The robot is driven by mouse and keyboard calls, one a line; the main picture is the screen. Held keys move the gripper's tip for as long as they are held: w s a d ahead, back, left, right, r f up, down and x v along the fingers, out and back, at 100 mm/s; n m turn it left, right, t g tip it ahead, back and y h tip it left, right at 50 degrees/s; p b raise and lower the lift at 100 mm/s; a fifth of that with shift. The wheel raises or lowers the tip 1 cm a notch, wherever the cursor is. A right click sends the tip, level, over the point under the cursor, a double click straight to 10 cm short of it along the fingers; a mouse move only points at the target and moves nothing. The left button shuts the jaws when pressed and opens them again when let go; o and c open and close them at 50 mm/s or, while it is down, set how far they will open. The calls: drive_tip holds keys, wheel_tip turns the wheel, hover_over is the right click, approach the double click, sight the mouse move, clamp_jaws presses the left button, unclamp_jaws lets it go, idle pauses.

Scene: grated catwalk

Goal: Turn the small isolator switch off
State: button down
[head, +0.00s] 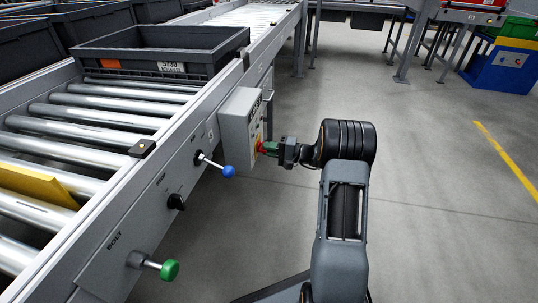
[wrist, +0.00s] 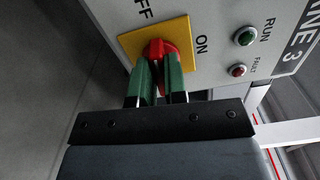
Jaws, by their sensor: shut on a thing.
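The red isolator switch (wrist: 157,46) sits on a yellow plate (wrist: 130,43) on the front of a grey control box (head: 238,117). OFF is printed at the plate's upper left and ON at its right in the wrist view. My gripper (wrist: 160,75) has green fingers, one on each side of the red handle, shut on it. In the head view my gripper (head: 266,148) reaches the box from the right. The fingers hide part of the handle, and I cannot tell which label it points to.
A green lamp (wrist: 245,36) marked RUN and a red lamp (wrist: 238,70) marked FAULT are beside the plate. A blue-knobbed lever (head: 228,171), a black knob (head: 176,202) and a green knob (head: 169,269) project from the conveyor side.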

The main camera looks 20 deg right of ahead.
drive_tip(key=shift+f+n+b, duration=0.15)
drive_tip(key=shift+n+b, duration=0.35)
drive_tip(key=shift+n, duration=0.1)
drive_tip(key=c, duration=1.2)
unclamp_jaws()
drive_tip(key=shift+o, duration=0.2)
drive_tip(key=shift+d, duration=0.1)
drive_tip(key=p+v, duration=0.4)
drive_tip(key=v, duration=0.9)
drive_tip(key=shift+s+d, duration=0.25)
drive_tip(key=shift+s, duration=0.05)
